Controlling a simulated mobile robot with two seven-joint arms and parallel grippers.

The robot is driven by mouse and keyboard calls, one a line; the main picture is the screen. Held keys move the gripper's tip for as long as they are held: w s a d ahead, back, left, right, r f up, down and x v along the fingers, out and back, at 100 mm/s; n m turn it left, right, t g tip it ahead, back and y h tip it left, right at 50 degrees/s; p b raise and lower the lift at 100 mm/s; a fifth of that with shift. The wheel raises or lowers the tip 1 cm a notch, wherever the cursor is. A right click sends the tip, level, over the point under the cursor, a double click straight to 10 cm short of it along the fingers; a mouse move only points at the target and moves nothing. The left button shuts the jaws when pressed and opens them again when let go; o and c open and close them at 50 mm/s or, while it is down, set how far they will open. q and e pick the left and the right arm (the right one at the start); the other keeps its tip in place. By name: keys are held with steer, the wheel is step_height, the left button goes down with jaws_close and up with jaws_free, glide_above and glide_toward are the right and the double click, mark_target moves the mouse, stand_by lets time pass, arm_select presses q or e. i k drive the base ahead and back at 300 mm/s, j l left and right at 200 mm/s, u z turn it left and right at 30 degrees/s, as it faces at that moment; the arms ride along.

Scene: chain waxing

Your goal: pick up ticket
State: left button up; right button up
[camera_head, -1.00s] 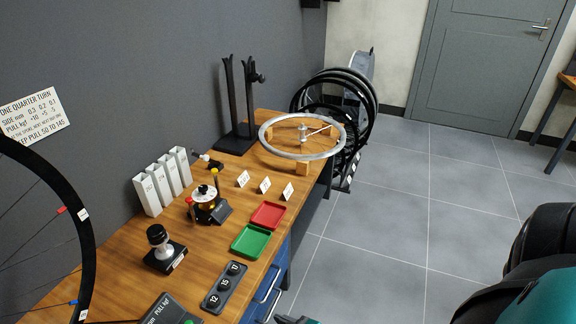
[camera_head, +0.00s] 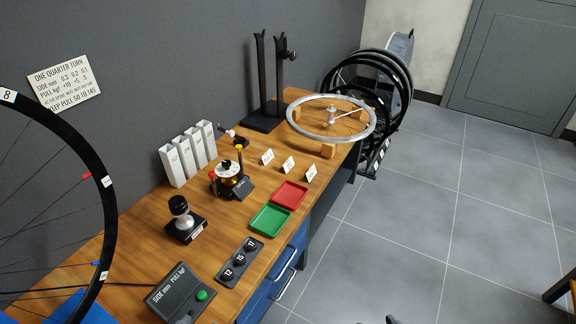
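No object is clearly readable as the ticket. A blue flat thing (camera_head: 85,309) lies at the bottom left, partly hidden behind the black wheel (camera_head: 104,190). Neither of my grippers shows clearly; only small dark bits reach the bottom edge, and I cannot tell what part they are.
The bench (camera_head: 140,235) holds a red tray (camera_head: 289,194), a green tray (camera_head: 270,220), a grey box with a green button (camera_head: 180,292), a numbered weight holder (camera_head: 239,262), white bins (camera_head: 188,152), a black stand (camera_head: 265,118) and a silver rim (camera_head: 372,128).

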mark_target(288, 164)
steer(key=i+l+u, duration=0.1)
steer(key=u, duration=1)
steer(key=l+u, duration=0.4)
steer(key=i+l+u, duration=0.1)
steer(key=l+u, duration=0.55)
steer(key=l, duration=0.2)
steer(key=k+l+u, duration=0.2)
steer(key=l, duration=0.7)
steer(key=k+l, duration=0.1)
steer(key=l, duration=0.45)
steer(key=k+l+u, duration=0.1)
steer(key=l, duration=0.4)
